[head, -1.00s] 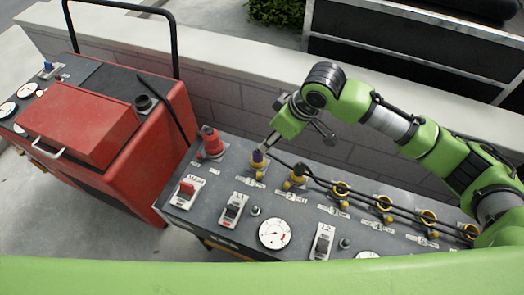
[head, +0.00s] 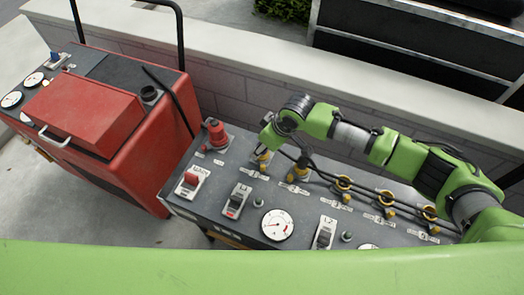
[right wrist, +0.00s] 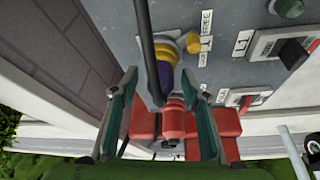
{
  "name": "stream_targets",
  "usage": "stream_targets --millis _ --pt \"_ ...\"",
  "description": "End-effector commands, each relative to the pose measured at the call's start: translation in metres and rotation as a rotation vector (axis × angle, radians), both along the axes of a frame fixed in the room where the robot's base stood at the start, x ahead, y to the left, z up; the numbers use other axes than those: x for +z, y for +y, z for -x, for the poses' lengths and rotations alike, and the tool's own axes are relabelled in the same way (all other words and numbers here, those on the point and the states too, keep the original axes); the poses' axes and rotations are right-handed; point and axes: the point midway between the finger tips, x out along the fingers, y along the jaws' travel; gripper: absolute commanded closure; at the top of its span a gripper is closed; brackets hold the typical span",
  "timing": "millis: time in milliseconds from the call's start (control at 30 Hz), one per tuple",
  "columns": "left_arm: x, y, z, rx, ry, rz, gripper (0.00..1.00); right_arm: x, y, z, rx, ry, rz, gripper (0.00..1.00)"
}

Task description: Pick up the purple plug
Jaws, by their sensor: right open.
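The purple plug (right wrist: 165,76) sits in a yellow socket ring (right wrist: 166,50) on the grey panel, seen in the right wrist view. A dark cable runs down beside it, partly covering it. My right gripper (right wrist: 160,92) is open, with one finger on each side of the plug in the picture; I see no clear contact. In the head view, my right gripper (head: 260,150) is over the leftmost yellow socket and mostly hides the plug. My left gripper is not in view.
The grey panel (head: 215,192) carries a red knob (head: 216,133), switches, a round gauge (head: 277,225) and several yellow sockets with black cables to the right. A red machine (head: 95,120) stands at left. A low wall (head: 235,100) runs behind.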

Motion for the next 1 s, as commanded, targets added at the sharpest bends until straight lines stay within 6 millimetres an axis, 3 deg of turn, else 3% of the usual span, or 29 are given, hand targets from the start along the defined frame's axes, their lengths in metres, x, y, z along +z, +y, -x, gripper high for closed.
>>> stream_targets --millis 167,333,767,1000 --pt "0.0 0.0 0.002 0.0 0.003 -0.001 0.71 0.0 0.0 0.0 0.0 -0.001 -0.001 0.58" --pt "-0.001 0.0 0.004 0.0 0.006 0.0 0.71 0.0 0.0 0.0 0.0 0.001 -0.001 0.99" --pt "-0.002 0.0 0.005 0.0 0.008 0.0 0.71 0.005 0.001 0.0 0.0 -0.001 -0.003 1.0" --pt "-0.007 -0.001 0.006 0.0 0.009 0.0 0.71 0.033 0.002 -0.001 0.002 -0.004 -0.006 1.0"
